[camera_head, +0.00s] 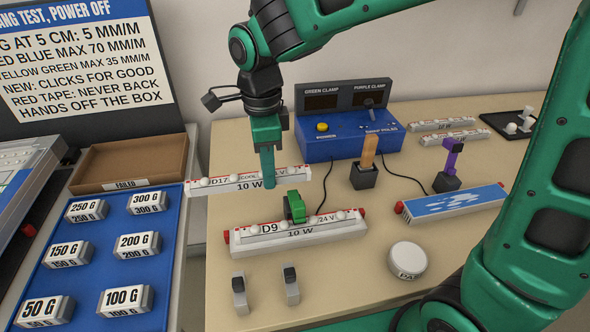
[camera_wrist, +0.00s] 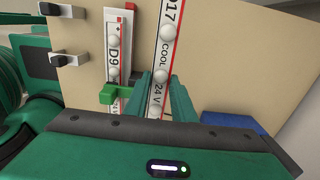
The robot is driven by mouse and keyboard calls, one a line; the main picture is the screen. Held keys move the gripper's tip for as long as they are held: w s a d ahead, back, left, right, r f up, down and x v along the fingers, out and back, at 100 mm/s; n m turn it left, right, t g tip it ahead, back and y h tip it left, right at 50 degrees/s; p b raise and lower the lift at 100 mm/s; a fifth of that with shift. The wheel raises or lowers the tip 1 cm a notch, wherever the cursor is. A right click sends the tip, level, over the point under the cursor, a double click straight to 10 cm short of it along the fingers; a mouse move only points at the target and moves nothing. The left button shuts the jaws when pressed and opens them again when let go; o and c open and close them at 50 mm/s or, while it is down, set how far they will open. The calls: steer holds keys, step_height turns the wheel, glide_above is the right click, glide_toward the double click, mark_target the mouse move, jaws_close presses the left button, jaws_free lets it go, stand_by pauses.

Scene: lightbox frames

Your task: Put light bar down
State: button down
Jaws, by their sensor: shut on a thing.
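A white light bar marked D17, COOL, 24 V and 10 W (camera_head: 228,183) is held level by my gripper (camera_head: 268,182), which is shut around it right of its middle. The bar is behind the D9 bar, and its left end reaches past the table's left edge. Its height above the table is hard to judge. In the wrist view the D17 bar (camera_wrist: 166,50) runs away from between my fingers (camera_wrist: 162,98). A second light bar, D9 (camera_head: 325,225), lies in a red-ended holder with a green clamp (camera_head: 295,207) on it. The D9 bar (camera_wrist: 112,60) is beside mine in the wrist view.
A blue box with two displays (camera_head: 350,143) stands behind. A black holder with an orange piece (camera_head: 364,176), a purple clamp (camera_head: 450,165), a blue-white bar (camera_head: 455,203) and a round white puck (camera_head: 407,260) are right. Two bars lie at back right.

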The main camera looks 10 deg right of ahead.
glide_above(286, 186)
step_height(286, 186, down, 5)
steer(key=shift+f, duration=2.1)
steer(key=shift+f, duration=0.1)
steer(key=c, duration=1.5)
jaws_free()
step_height(286, 186, up, 12)
steer(key=shift+r, duration=0.1)
